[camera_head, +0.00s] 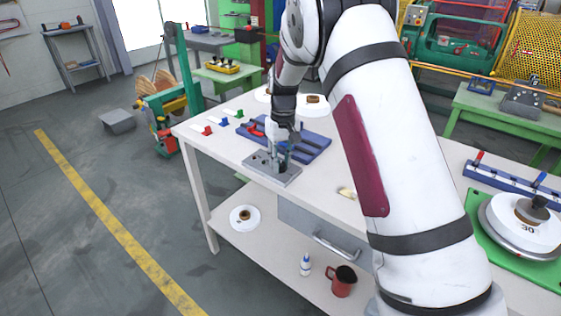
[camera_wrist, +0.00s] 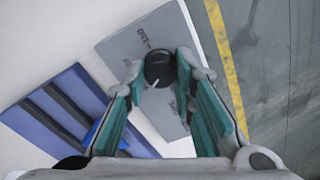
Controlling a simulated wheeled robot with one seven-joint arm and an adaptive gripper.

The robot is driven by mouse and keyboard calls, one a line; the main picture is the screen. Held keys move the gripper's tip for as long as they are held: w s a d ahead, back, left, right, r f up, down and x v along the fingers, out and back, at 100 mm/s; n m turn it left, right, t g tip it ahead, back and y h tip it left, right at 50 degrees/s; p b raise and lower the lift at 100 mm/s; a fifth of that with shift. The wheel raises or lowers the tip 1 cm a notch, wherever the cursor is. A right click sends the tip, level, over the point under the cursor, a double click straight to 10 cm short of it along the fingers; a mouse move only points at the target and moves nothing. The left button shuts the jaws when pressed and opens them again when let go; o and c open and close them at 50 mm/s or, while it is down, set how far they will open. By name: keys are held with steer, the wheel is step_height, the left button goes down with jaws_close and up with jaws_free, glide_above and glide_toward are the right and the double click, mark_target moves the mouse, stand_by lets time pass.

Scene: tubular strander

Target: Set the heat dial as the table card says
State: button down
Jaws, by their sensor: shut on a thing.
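The heat dial is a round black knob (camera_wrist: 159,68) with a white pointer line, on a grey panel (camera_wrist: 120,48) in the wrist view. Its pointer aims toward the lower left of that view. In the head view the grey panel (camera_head: 262,161) lies near the front edge of the white table. My gripper (camera_wrist: 160,75) is shut on the knob, one teal-lined finger on each side. In the head view my gripper (camera_head: 283,160) reaches down onto the panel and hides most of the knob. I cannot make out the table card.
A blue tray (camera_head: 312,148) lies right behind the panel; it also shows in the wrist view (camera_wrist: 50,110). Small red, blue and green pieces (camera_head: 223,122) lie at the table's left. A red mug (camera_head: 342,281) and a small bottle (camera_head: 305,265) stand on the lower shelf.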

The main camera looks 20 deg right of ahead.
steer(key=m, duration=0.5)
steer(key=shift+m, duration=0.3)
steer(key=m, duration=0.6)
steer(key=m+p, duration=0.1)
steer(key=m, duration=0.5)
steer(key=shift+m, duration=0.3)
steer(key=m, duration=0.5)
steer(key=shift+h, duration=0.3)
steer(key=shift+m, duration=0.4)
steer(key=c, duration=1.3)
jaws_free()
steer(key=shift+s, duration=0.1)
steer(key=shift+c, duration=0.2)
steer(key=shift+r, duration=0.1)
